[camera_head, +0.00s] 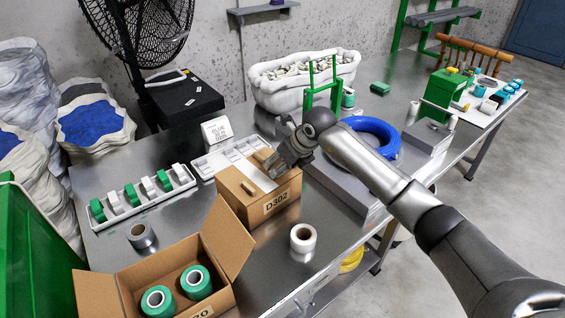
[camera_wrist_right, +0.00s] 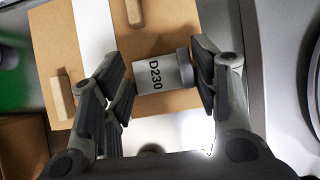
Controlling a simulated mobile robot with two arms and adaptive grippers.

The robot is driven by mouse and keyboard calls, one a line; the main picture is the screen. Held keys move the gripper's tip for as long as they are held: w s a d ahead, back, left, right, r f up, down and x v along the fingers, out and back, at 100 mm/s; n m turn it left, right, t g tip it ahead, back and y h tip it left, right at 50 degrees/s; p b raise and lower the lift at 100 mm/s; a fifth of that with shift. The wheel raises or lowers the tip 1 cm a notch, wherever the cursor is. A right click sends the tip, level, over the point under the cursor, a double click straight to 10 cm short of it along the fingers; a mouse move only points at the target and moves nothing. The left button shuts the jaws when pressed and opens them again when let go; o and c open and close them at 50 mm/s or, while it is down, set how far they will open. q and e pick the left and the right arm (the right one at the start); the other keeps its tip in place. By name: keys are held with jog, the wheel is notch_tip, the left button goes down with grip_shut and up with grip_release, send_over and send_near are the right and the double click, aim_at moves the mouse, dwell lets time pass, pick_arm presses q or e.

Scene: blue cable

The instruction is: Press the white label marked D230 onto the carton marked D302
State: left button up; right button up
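The carton marked D302 (camera_head: 270,205) stands closed on the metal table, with a white strip across its top; its brown top (camera_wrist_right: 180,15) fills much of the right wrist view. My right gripper (camera_head: 279,168) is low over the carton's right side. In the right wrist view, the white label marked D230 (camera_wrist_right: 156,74), with a grey end piece, sits between my right gripper's fingers (camera_wrist_right: 160,78), which appear closed on it. Whether the label touches the carton cannot be told. In the head view the label cannot be made out clearly. My left gripper is not in view.
An open carton (camera_head: 130,289) with green rolls stands at the front left. A white roll (camera_head: 303,238) and a grey roll (camera_head: 140,236) stand near. A rack (camera_head: 143,198) of green and white pieces lies left. A blue cable coil (camera_head: 384,131) lies right of the carton.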

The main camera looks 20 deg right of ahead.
jog(key=o, duration=0.6)
jog(key=shift+c, duration=0.2)
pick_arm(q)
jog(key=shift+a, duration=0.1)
pick_arm(e)
jog(key=shift+r+p, duration=0.3)
jog(key=shift+r, duration=0.05)
jog(key=shift+r+p, duration=0.6)
jog(key=shift+r, duration=0.3)
jog(key=shift+r+p, duration=0.55)
jog(key=shift+r, duration=0.35)
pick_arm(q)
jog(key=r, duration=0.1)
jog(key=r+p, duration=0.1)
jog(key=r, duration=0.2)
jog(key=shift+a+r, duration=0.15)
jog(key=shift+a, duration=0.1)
pick_arm(e)
notch_tip(320, 180, up, 3)
jog(key=shift+f, duration=0.15)
